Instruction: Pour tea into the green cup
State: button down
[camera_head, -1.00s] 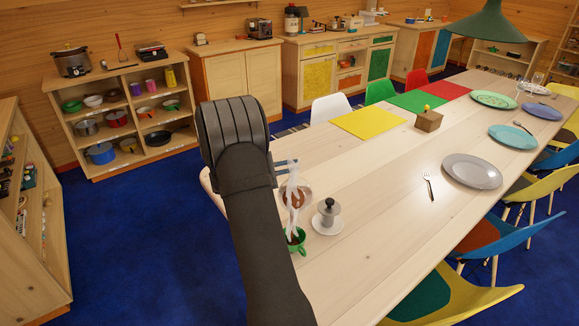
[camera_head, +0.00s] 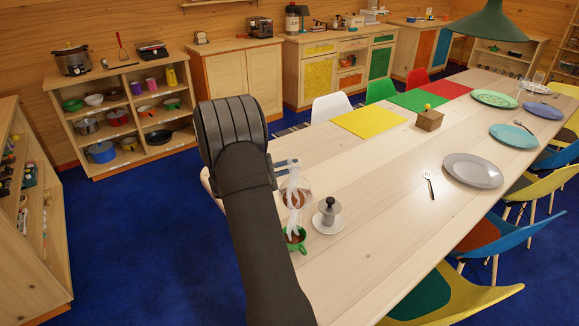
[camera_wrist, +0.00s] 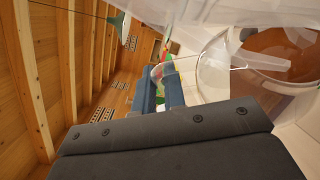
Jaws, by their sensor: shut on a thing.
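The green cup (camera_head: 299,247) stands on the table near its left front edge, with brown liquid visible inside. My gripper (camera_head: 284,168) is beyond it, partly hidden by my dark arm. In the wrist view the blue fingers (camera_wrist: 160,88) are shut on the clear handle of a glass teapot. The teapot (camera_wrist: 214,68) holds brown tea (camera_wrist: 268,52) and is partly cut off by the picture edge. In the head view the teapot's brown tea (camera_head: 294,198) shows above the cup. A pale translucent streak hangs between them; I cannot tell whether it is glass or steam.
A small metal pot (camera_head: 329,208) stands on a white saucer (camera_head: 319,225) just right of the cup. A grey plate (camera_head: 473,171) and a fork (camera_head: 429,185) lie farther right. The table (camera_head: 370,225) between is clear.

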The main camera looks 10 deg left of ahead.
jog(key=shift+w+f+n+g+y, duration=0.25)
jog(key=shift+w+n+g+y, duration=0.2)
jog(key=shift+w+n, duration=0.6)
jog(key=shift+w+f+n+g, duration=0.25)
jog(key=shift+w+f+n, duration=0.05)
jog(key=shift+n, duration=0.25)
jog(key=shift+w+f+n+g+y, duration=0.4)
jog(key=shift+w+f+n+y, duration=0.1)
jog(key=shift+f+n+y, duration=0.25)
jog(key=shift+w+f+n+g+y, duration=0.15)
jog(key=shift+f+n+g, duration=0.3)
jog(key=shift+n, duration=0.15)
jog(key=shift+w+f+n+g+y, duration=0.1)
jog(key=shift+f+n+g+y, duration=0.05)
jog(key=shift+f+n+g, duration=0.35)
